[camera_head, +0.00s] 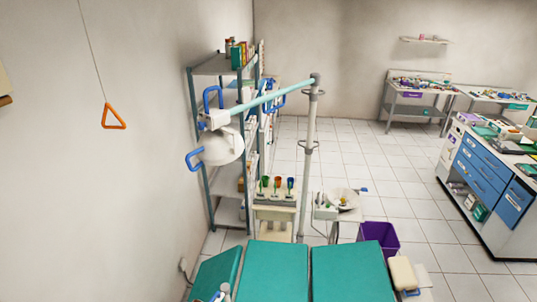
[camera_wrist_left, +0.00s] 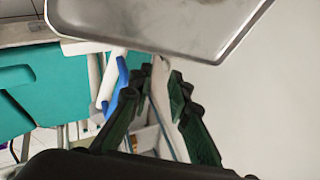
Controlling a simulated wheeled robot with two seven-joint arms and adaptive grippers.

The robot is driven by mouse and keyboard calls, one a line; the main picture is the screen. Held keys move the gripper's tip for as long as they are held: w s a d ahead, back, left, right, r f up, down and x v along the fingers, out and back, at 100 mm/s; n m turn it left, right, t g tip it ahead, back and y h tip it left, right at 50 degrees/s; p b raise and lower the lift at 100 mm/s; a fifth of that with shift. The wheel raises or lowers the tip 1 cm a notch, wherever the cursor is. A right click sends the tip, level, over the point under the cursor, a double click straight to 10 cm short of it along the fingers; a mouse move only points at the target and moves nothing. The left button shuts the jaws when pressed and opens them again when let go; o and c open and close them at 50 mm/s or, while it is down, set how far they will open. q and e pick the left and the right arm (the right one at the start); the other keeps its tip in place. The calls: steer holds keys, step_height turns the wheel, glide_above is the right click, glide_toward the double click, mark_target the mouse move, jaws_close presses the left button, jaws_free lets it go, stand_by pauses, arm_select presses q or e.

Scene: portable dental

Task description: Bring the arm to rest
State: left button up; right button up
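My left gripper (camera_wrist_left: 152,90) shows in the left wrist view with its dark green and black fingers spread apart. A pale part shows between and beyond the fingertips. I see no object clearly held, and I cannot tell whether the fingers touch anything. Neither gripper shows clearly in the head view, and my right gripper is in no view. A white dental lamp (camera_head: 221,148) with blue handles hangs from a light teal arm (camera_head: 272,96) on a grey upright pole (camera_head: 309,135).
A grey metal tray (camera_wrist_left: 160,22) lies just beyond my left fingertips. Teal chair cushions (camera_head: 277,272) fill the bottom of the head view. A shelf rack (camera_head: 212,68) stands by the left wall. A purple bin (camera_head: 379,238) and a blue-drawered cabinet (camera_head: 482,170) stand right, with open floor between.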

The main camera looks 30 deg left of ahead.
arm_select(q)
steer(key=d+h, duration=0.1)
steer(key=d, duration=0.2)
steer(key=d+f+m+t+h, duration=0.1)
steer(key=d, duration=0.2)
steer(key=d+m, duration=0.1)
steer(key=d, duration=0.2)
steer(key=shift+w+d+f+t+h, duration=0.1)
steer(key=shift+d+f+t+h, duration=0.2)
steer(key=shift+d+h, duration=0.1)
steer(key=s+d+m+h, duration=0.1)
steer(key=d+h, duration=0.1)
steer(key=d, duration=0.6)
step_height(320, 180, down, 40)
steer(key=s+d+m+g+h+b, duration=0.1)
steer(key=s+d+b, duration=0.15)
steer(key=b, duration=0.65)
arm_select(e)
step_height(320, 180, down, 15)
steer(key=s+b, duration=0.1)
steer(key=b, duration=0.5)
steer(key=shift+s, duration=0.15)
arm_select(q)
steer(key=s+a+f+g, duration=0.1)
steer(key=s+f, duration=1.8)
steer(key=f, duration=0.3)
steer(key=shift+f+m, duration=0.3)
steer(key=shift+f, duration=0.05)
